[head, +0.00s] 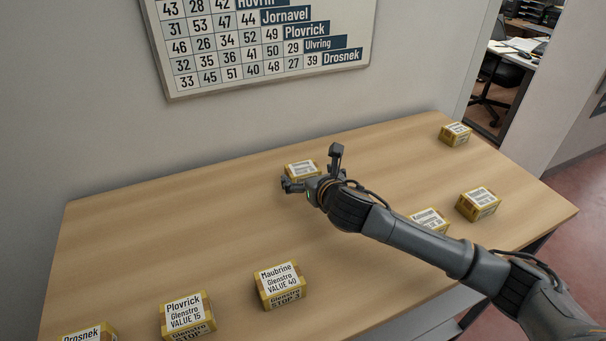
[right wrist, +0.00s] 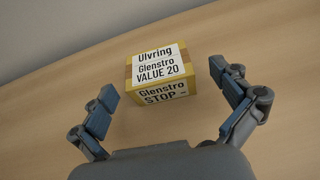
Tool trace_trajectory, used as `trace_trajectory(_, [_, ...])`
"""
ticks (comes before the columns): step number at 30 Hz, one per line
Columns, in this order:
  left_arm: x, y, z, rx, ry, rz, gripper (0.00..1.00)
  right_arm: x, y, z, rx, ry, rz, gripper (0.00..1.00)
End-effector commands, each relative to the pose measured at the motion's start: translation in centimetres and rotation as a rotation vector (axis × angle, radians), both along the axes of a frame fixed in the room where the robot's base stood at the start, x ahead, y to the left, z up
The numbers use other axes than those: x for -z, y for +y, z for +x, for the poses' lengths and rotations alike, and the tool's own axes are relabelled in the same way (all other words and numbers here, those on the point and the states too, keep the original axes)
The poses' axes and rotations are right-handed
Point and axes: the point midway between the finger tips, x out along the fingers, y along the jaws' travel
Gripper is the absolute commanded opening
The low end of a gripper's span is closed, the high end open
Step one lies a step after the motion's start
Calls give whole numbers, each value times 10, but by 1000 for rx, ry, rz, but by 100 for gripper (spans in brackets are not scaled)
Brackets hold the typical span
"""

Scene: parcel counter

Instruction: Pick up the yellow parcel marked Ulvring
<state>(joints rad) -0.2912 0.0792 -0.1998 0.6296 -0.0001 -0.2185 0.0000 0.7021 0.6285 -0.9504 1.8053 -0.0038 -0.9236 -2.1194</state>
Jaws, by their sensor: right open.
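The yellow parcel marked Ulvring (right wrist: 159,72) sits on the wooden counter in the right wrist view, its label reading Ulvring, Glenstro, VALUE 20. In the head view a yellow parcel (head: 301,167) at the counter's back middle is partly hidden behind my right gripper (head: 312,172). In the right wrist view my right gripper (right wrist: 175,100) is open, its two fingers spread to the left and right. The parcel lies ahead of and between the fingers, and nothing is held. My left gripper is not in view.
Other yellow parcels stand on the counter (head: 140,235): Maubrine (head: 280,286), Plovrick (head: 187,316) and Drosnek (head: 90,333) at the front left, and several at the right, one (head: 428,220) partly behind my right arm. A number board (head: 265,45) hangs on the wall.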

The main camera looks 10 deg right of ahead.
Motion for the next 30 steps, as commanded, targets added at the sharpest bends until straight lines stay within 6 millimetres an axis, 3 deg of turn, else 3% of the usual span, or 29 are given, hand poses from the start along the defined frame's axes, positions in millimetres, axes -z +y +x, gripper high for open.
trace_trajectory(6, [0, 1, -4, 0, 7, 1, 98, 12, 6, 26, 1, 1, 0, 100])
trace_trajectory(15, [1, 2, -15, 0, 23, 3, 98, 14, 6, 31, 0, 0, 0, 100])
trace_trajectory(24, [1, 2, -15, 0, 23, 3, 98, 14, 6, 30, 0, 1, 1, 41])
trace_trajectory(30, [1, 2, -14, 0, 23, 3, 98, 14, 6, 30, 0, 0, 1, 38])
